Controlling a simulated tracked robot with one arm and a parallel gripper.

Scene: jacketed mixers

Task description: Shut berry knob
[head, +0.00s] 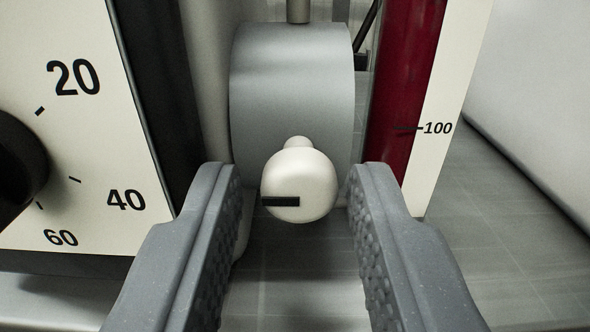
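A cream round knob (305,178) with a black bar mark pointing left sits on the front of a grey cylindrical body (292,85). To its right stands a dark berry-red column (403,90) on a white scale marked 100. My gripper (296,195) is open, with one grey textured finger on each side of the knob. There is a visible gap between each finger and the knob. The knob's left and right sides are clear to see; its back is hidden.
At left is a white dial panel (95,140) marked 20, 40 and 60, with a black dial knob (18,165) and a black edge. A grey tiled surface (300,285) lies below. A pale rounded body (540,90) stands at right.

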